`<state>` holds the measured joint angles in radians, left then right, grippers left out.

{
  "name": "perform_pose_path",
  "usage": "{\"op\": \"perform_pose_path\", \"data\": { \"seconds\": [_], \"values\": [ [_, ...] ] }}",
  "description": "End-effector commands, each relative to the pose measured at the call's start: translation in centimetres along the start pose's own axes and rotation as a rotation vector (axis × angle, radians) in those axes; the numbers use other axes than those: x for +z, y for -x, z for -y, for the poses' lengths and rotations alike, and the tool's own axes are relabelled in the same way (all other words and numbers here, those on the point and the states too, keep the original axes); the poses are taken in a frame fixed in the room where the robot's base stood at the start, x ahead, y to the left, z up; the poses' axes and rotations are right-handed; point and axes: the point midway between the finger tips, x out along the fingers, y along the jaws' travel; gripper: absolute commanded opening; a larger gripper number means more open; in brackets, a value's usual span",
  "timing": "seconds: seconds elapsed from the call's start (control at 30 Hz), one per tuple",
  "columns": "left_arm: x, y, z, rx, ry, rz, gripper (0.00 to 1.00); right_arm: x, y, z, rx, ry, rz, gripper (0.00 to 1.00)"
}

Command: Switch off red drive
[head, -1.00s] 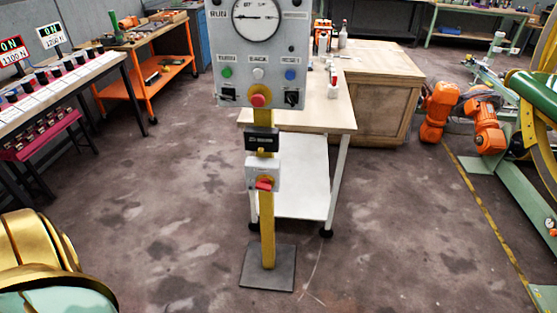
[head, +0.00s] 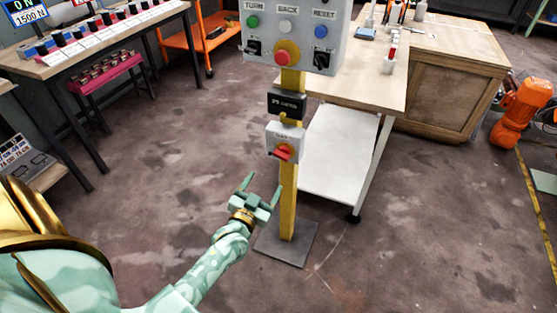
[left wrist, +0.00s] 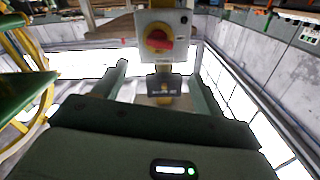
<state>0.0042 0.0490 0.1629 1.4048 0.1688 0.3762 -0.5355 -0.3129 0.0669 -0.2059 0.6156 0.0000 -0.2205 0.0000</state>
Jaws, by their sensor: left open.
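The red rotary switch handle (head: 283,154) sits on a yellow disc on a small pale grey box (head: 285,134), fixed low on a yellow post (head: 288,210). It also shows in the left wrist view (left wrist: 160,42), straight ahead at the top middle. A black label box (head: 287,103) is mounted just above it. My left gripper (head: 261,186) is open and empty, below the switch box and apart from it. Its two fingers also show in the left wrist view (left wrist: 160,82), spread on either side of the label box. My right gripper is not in view.
A control panel (head: 293,35) with coloured buttons and a red stop button (head: 283,57) tops the post. The post stands on a dark floor plate (head: 287,247). A white-shelved table (head: 340,150) stands close behind. Floor on the left is clear.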

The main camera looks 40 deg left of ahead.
Motion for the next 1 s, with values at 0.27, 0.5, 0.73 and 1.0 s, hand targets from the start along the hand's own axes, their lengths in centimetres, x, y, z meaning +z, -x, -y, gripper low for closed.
{"op": "perform_pose_path", "data": {
  "seconds": [0.27, 0.5, 0.73, 1.0],
  "values": [
    [0.7, -7.3, -0.2, 0.002, -0.001, 0.004, 0.71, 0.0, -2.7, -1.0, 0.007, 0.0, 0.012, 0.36],
    [0.5, -11.1, -0.1, 0.002, 0.0, 0.005, 0.71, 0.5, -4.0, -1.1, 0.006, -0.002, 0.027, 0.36],
    [0.2, -12.1, -0.1, 0.002, 0.001, 0.005, 0.71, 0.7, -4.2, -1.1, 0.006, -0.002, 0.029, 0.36],
    [0.2, -12.1, -0.1, 0.002, 0.001, 0.004, 0.46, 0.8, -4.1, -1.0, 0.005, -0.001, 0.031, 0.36]
  ]
}}
